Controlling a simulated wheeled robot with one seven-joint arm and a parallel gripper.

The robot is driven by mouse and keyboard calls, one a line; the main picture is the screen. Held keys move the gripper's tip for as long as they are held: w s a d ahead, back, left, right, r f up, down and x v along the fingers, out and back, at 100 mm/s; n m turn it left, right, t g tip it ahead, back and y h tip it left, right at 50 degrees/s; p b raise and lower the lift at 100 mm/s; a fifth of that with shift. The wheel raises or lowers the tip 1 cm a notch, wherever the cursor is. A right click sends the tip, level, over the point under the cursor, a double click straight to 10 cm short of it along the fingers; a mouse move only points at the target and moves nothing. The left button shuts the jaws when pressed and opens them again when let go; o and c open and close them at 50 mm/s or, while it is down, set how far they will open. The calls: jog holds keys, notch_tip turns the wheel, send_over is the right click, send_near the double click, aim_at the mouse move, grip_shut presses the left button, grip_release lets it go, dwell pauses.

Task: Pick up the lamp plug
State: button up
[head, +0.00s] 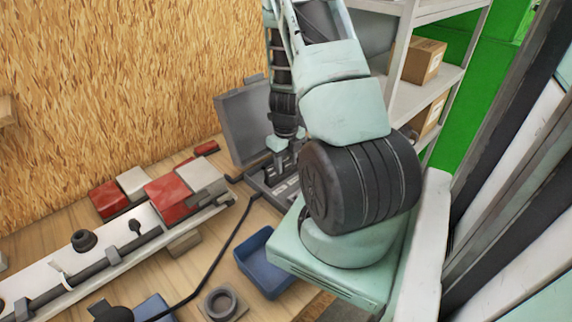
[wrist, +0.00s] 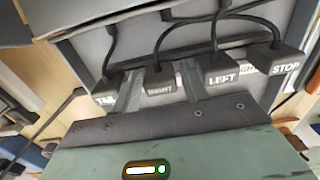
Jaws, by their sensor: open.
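In the head view my gripper (head: 282,168) is low over the open grey case (head: 241,125), and the plugs there are too small to read.
Red-and-white lamp blocks (head: 185,192) sit on the bench left of the case. A black cable (head: 222,248) runs across the wood. A blue tray (head: 262,262) and a grey ring (head: 221,303) lie in front. Shelves with cardboard boxes (head: 423,60) stand behind right.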

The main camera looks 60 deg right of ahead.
aim_at(286, 159)
jog(key=c, duration=0.7)
jog(key=shift+o, duration=0.2)
jog(key=shift+r, duration=0.1)
notch_tip(286, 159, up, 10)
jog(key=shift+f, duration=0.1)
